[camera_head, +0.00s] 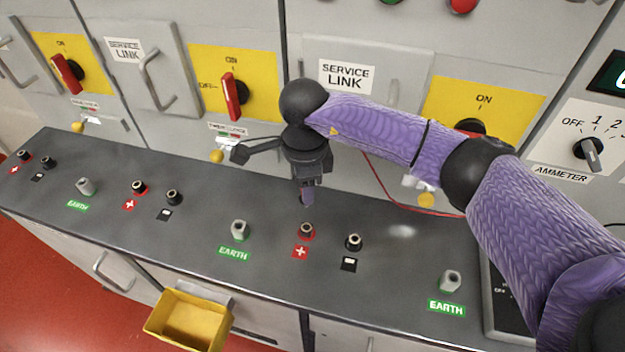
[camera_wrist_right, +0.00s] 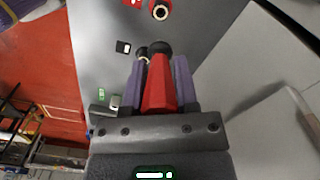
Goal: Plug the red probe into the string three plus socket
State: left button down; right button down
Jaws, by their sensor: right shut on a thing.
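My right gripper (camera_head: 306,197) hangs over the grey sloped panel in the head view, just above and behind the string three plus socket (camera_head: 307,231). That socket has a red ring and a red plus label. In the right wrist view the purple fingers are shut on the red probe (camera_wrist_right: 159,95). Its dark tip points forward, apart from a plus socket (camera_wrist_right: 161,10) at the top edge. A black socket (camera_wrist_right: 143,54) shows beside the tip. In the head view the probe is hidden by the gripper. My left gripper is not in view.
The black minus socket (camera_head: 354,242) stands right of the plus socket. Grey earth posts (camera_head: 240,230) flank the pair. Cabinets with a red switch handle (camera_head: 231,96) rise behind. A thin red lead (camera_head: 385,190) runs behind my arm. A yellow bin (camera_head: 176,340) hangs in front.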

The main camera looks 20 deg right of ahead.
jog(key=shift+w+f+m, duration=0.1)
jog(key=shift+f+m, duration=0.05)
jog(key=shift+m, duration=0.15)
jog(key=shift+f+b, duration=0.6)
jog(key=shift+b, duration=0.05)
notch_tip(320, 180, down, 4)
jog(key=b, duration=0.3)
jog(key=shift+f+b, duration=0.35)
jog(key=shift+r, duration=0.1)
dwell(0.7)
